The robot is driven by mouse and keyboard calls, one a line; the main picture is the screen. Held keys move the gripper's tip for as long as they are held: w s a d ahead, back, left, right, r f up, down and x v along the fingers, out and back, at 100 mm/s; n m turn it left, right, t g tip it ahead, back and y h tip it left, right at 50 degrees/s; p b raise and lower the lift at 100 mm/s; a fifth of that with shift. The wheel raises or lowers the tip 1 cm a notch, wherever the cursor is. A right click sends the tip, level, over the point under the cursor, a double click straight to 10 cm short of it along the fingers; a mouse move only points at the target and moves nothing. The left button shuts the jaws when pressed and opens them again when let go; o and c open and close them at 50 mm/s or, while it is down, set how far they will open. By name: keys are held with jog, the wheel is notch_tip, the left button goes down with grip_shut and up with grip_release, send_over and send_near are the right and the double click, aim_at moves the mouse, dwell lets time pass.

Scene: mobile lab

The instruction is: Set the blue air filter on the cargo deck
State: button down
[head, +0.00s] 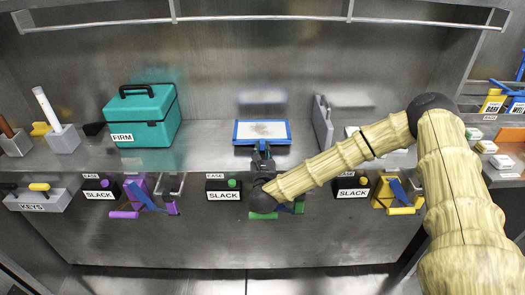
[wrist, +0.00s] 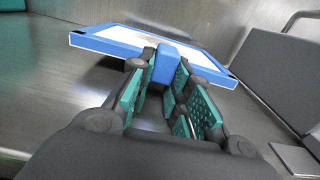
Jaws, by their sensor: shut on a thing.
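The blue air filter (head: 236,131) is a flat rectangular panel with a blue frame and a pale grey-white middle. In the head view it is over the metal bench at the centre. My gripper (head: 262,152) is at its near edge. In the wrist view my gripper (wrist: 168,92) is shut on the blue tab at the middle of the filter's near side (wrist: 108,43), with green pads on both sides of it. Whether the filter touches the bench is hard to tell. No surface in view is clearly marked as the cargo deck.
A teal toolbox (head: 150,118) labelled FIRM stands to the left on the bench (head: 215,150). A grey upright holder (head: 322,122) is close on the right. Black SLACK boxes (head: 223,190) and coloured clamps (head: 145,195) line the front edge. A rail (head: 260,17) runs above.

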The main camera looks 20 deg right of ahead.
jog(key=shift+s+f+b, duration=0.15)
jog(key=shift+f+b, duration=0.45)
jog(key=shift+b, duration=0.1)
jog(key=shift+f, duration=0.15)
jog(key=c, duration=1.3)
grip_release()
jog(key=shift+s+f, duration=0.15)
jog(key=shift+f, duration=0.05)
jog(key=shift+r, duration=0.1)
jog(key=shift+r+p, duration=0.5)
jog(key=shift+p, duration=0.2)
jog(key=shift+r+b+v, duration=0.15)
jog(key=shift+b+v, duration=0.35)
jog(key=shift+v, duration=2.4)
jog(key=shift+r+b+v, duration=0.15)
jog(key=shift+b+v, duration=0.35)
jog(key=shift+v, duration=2.35)
jog(key=shift+a, duration=0.1)
